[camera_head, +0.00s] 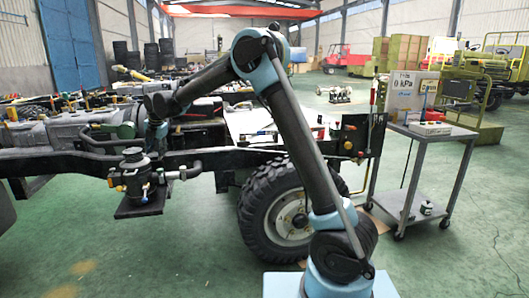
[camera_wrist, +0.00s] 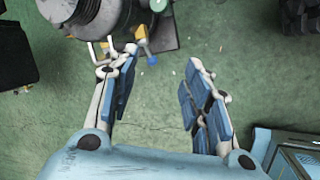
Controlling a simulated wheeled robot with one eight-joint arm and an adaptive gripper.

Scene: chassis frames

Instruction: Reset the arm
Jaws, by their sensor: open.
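My arm (camera_head: 305,140) rises from its blue base, bends at a high blue elbow and reaches left over the chassis frame (camera_head: 225,160). In the head view the arm's far end is near the frame's side, and the fingers are too small to make out. A dark round unit (camera_head: 137,172) with small coloured fittings hangs at the frame's side. A similar dark cylinder (camera_wrist: 88,14) with a blue knob shows beyond the left finger in the wrist view.
A large black tyre (camera_head: 264,212) stands under the frame near my arm. A grey cart (camera_head: 412,200) with a "0 kPa" display (camera_head: 406,92) stands at right. The green floor in front (camera_head: 170,260) is mostly clear.

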